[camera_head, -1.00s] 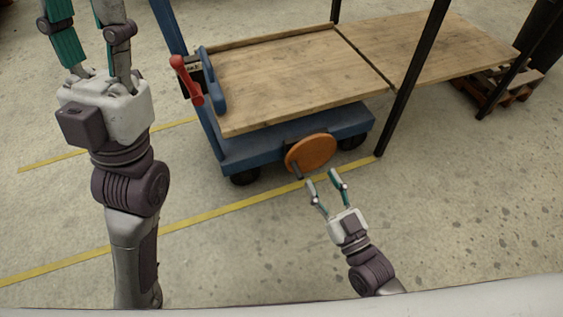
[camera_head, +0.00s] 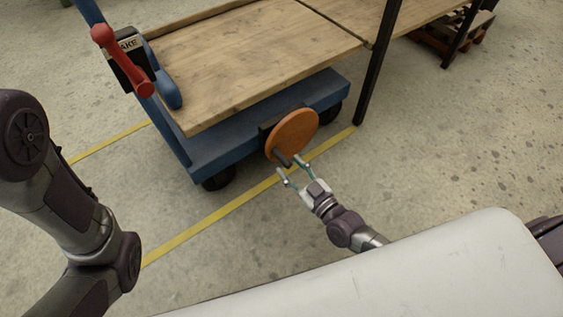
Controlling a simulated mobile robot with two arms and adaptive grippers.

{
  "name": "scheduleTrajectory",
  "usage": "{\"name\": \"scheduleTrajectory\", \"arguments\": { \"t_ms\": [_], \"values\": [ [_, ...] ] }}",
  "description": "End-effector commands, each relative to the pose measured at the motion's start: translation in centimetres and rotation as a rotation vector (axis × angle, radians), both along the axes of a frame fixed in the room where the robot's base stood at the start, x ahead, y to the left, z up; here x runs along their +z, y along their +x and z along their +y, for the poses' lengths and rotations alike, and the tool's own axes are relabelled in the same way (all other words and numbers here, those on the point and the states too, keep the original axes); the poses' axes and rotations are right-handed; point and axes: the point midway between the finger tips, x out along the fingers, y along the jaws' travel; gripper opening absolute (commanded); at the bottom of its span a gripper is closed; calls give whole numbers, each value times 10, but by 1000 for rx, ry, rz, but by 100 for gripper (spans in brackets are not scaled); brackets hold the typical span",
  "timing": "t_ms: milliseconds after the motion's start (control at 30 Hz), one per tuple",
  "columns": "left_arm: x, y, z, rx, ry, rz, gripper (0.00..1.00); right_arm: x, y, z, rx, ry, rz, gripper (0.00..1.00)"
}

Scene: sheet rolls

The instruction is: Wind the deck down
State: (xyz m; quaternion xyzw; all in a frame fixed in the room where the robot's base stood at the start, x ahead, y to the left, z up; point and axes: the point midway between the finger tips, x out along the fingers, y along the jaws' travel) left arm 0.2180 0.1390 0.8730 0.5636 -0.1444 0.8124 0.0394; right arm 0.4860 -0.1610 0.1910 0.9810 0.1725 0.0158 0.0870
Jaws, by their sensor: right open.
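The deck (camera_head: 235,60) is a wooden board on a blue wheeled cart (camera_head: 215,148). An orange disc-shaped wheel (camera_head: 296,131) with a short dark handle (camera_head: 282,156) is mounted on the cart's near side. My right gripper (camera_head: 291,168) is open, its fingertips close to the handle; I cannot tell whether they touch it. My left arm stands at the left edge, and its gripper is out of the picture.
A red lever (camera_head: 122,60) sits at a brake box (camera_head: 128,45) on the cart's left post. A wooden table (camera_head: 415,14) with black legs adjoins the deck at the back right. Yellow lines (camera_head: 215,213) cross the floor. Open floor lies at the right.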

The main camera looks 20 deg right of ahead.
Motion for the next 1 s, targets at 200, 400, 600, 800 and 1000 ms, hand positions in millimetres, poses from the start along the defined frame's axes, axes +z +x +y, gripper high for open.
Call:
{"name": "scheduleTrajectory", "arguments": {
  "t_ms": [200, 400, 600, 800, 1000],
  "values": [
    [-18, -1, 0, 1, 0, -2, 40, -3, 31, 11, 0, 1, -1, 48],
    [-21, -1, 0, 1, 0, -2, 40, -1, 41, 15, 0, 1, 1, 48],
    [-21, -1, 0, 0, 1, -3, 40, 0, 42, 15, 0, 1, 1, 48],
    [-21, -1, 0, 0, 1, -3, 40, 0, 42, 15, 0, 0, 1, 22],
    [-21, -1, 0, 0, 1, -3, 40, 0, 42, 15, 0, 0, 1, 0]
  ]
}}
